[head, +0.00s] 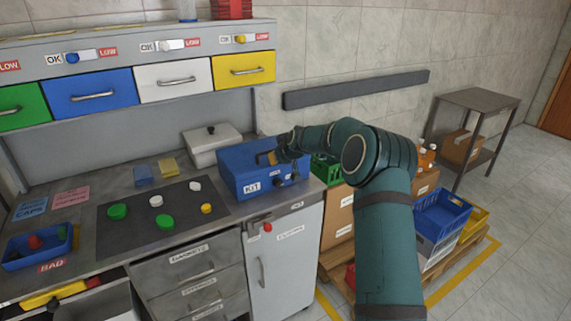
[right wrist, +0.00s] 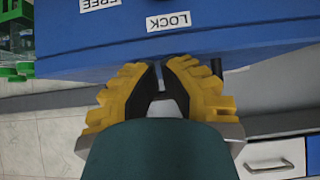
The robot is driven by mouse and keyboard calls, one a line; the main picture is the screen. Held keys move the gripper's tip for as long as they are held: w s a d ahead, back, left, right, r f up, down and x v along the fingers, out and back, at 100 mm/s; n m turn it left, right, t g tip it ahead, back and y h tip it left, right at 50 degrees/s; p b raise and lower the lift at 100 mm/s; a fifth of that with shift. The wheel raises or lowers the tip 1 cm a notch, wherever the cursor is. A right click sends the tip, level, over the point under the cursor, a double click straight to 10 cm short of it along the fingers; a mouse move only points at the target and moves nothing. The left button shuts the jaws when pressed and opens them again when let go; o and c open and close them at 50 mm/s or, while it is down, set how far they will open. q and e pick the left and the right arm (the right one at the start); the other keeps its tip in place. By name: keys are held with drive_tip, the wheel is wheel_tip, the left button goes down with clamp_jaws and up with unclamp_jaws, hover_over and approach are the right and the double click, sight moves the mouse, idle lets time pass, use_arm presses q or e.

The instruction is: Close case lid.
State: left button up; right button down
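The blue case (head: 232,160) with a KIT label stands at the right end of the grey bench in the head view. I cannot tell whether its lid is fully down. The tips are at the edge of the blue case (right wrist: 245,30), near the LOCK label. A dark peg shows right of the tips. My left gripper is not in view.
A grey box with a black knob (head: 211,143) stands behind the case. A dark mat (head: 137,228) with several caps lies to the left. A white cabinet (head: 285,265) is below the case. A blue crate (head: 441,213) is on the floor pallet at right.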

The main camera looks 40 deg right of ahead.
wheel_tip(320, 180, up, 3)
drive_tip(key=shift+r+p, duration=0.2)
drive_tip(key=shift+p, duration=0.55)
drive_tip(key=s+a+f+b, duration=0.1)
drive_tip(key=s+f, duration=0.1)
drive_tip(key=s, duration=0.7)
drive_tip(key=shift+s+f, duration=0.2)
drive_tip(key=shift+f, duration=0.2)
drive_tip(key=shift+a, duration=0.1)
drive_tip(key=s+a+f+g+y, duration=0.2)
drive_tip(key=s+a+f, duration=0.2)
drive_tip(key=a+f, duration=0.7)
drive_tip(key=s+a+f+g+y, duration=0.2)
drive_tip(key=s+a+f, duration=0.45)
drive_tip(key=a, duration=0.75)
drive_tip(key=s+a+f+g, duration=0.2)
drive_tip(key=s+a+f, duration=0.2)
drive_tip(key=s+a, duration=0.2)
drive_tip(key=s+a+f+g, duration=0.1)
drive_tip(key=s+a+f, duration=0.4)
drive_tip(key=s, duration=0.6)
drive_tip(key=shift+s+a+g+y, duration=0.3)
drive_tip(key=shift+a+g+y, duration=0.1)
drive_tip(key=shift+a, duration=0.8)
